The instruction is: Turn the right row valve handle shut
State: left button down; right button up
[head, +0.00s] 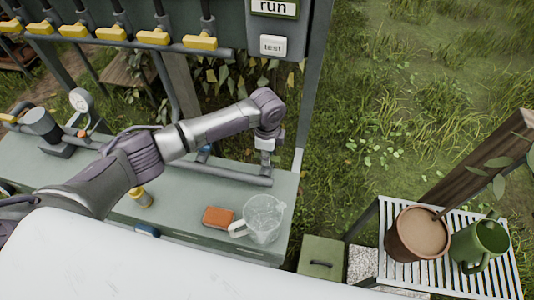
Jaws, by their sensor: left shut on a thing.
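My left arm reaches across the bench from the left, and my left gripper (265,158) points down at the right end of a grey pipe (225,173) that runs along the bench. The gripper is shut on what seems to be the right row valve handle at this pipe end. The handle itself is mostly hidden by the gripper, so its angle cannot be told. A small blue part (203,151) shows behind my forearm, above the pipe. My right gripper is not in view.

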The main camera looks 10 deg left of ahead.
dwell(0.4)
pick_arm(q)
jog(key=c, duration=1)
grip_release()
notch_tip(320, 180, up, 12)
